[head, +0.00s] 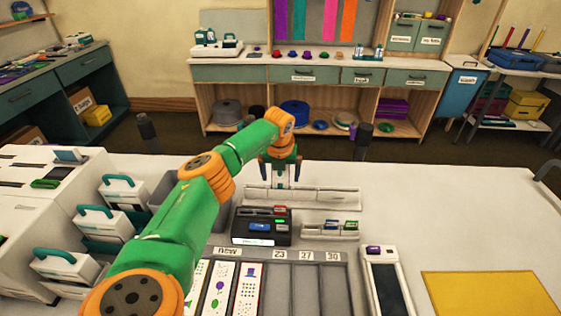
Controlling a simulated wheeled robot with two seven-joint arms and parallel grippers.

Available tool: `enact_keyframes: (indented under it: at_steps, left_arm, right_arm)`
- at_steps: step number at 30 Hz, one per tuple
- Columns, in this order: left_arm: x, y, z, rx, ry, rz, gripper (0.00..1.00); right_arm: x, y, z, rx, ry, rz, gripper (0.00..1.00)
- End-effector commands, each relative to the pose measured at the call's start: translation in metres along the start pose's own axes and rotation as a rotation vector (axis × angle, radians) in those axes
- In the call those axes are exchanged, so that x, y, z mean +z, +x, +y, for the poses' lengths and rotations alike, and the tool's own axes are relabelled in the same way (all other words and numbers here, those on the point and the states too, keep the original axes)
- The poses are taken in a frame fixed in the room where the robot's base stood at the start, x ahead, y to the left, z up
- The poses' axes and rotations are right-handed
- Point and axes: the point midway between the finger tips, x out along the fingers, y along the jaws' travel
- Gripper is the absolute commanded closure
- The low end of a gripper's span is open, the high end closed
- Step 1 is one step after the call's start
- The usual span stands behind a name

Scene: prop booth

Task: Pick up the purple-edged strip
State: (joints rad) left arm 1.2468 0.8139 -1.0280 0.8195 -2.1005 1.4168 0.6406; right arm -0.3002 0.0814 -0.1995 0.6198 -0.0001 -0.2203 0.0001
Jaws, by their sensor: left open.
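Three printed white strips lie side by side in the grey tray (322,257) under the label "new". The right strip (245,291) shows a purple hat, and the middle strip (216,289) shows a purple balloon. The left strip (194,290) is partly hidden by my left arm. The edge colours are too small to tell, so I cannot say which strip is purple-edged. My left gripper (286,181) is open and empty, pointing down above the white holder behind the black device, apart from the strips. My right gripper is out of view.
A black device (262,227) with coloured parts stands just behind the tray. A small card rack (331,229) is beside it. Teal-handled machines (100,222) crowd the left.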

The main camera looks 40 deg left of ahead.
Motion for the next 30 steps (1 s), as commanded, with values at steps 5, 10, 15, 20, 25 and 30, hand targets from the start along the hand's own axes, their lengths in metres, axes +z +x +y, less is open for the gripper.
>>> enact_keyframes:
  at_steps: [5, 10, 15, 20, 25, 30]
  left_arm:
    - [0.000, 0.000, 0.000, 0.000, 0.000, 0.000, 0.22]
    - [0.000, 0.000, 0.000, 0.000, 0.000, 0.000, 0.68]
    - [0.000, 0.000, 0.000, 0.000, 0.000, 0.000, 0.87]
    - [0.001, -0.003, 0.000, -0.001, 0.000, -0.001, 0.87]
    - [0.008, -0.025, -0.001, -0.004, 0.000, -0.004, 0.87]
    - [0.017, -0.059, -0.001, -0.004, -0.002, -0.004, 0.87]
  right_arm:
    - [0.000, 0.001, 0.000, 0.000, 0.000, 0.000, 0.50]
    - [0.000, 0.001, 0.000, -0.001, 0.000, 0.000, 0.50]
    - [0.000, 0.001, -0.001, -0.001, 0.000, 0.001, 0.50]
    - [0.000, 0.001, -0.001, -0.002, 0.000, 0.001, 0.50]
    - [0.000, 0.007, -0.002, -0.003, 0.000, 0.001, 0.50]
    - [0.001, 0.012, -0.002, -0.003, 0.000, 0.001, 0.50]
